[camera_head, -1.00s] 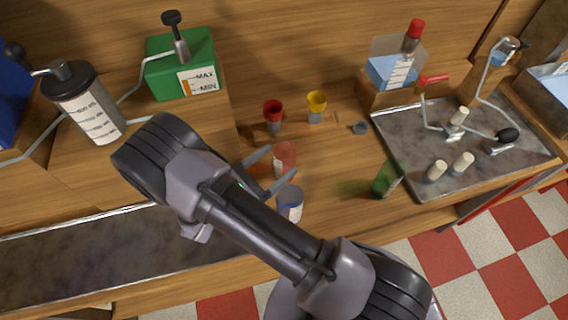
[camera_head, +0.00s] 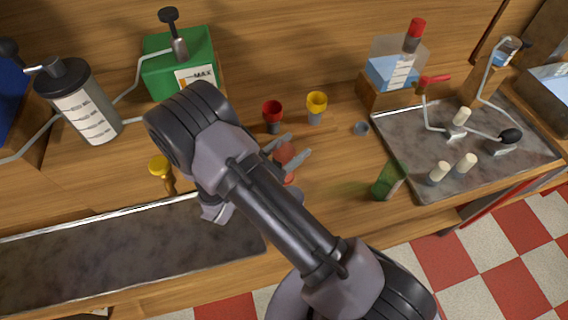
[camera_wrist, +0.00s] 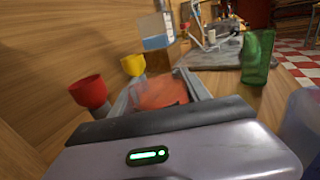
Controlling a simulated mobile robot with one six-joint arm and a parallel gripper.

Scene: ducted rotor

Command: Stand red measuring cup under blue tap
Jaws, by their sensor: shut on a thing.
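The red measuring cup (camera_head: 284,153) is translucent and sits between the fingers of my gripper (camera_head: 292,151), near the middle of the counter. In the wrist view the cup (camera_wrist: 160,92) fills the space between the two fingers of my gripper (camera_wrist: 160,80), which is shut on it. I cannot tell whether its base touches the counter. No tap with a clearly blue handle shows. A tank with blue liquid (camera_head: 393,72) stands at the right, near a red-handled tap (camera_head: 433,80).
A red funnel-like cup (camera_head: 272,112) and a yellow one (camera_head: 316,103) stand behind my gripper. A green glass (camera_head: 388,183) stands at right; a bluish cup (camera_wrist: 303,118) is close by. A metal tray (camera_head: 400,150) holds several pale pegs.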

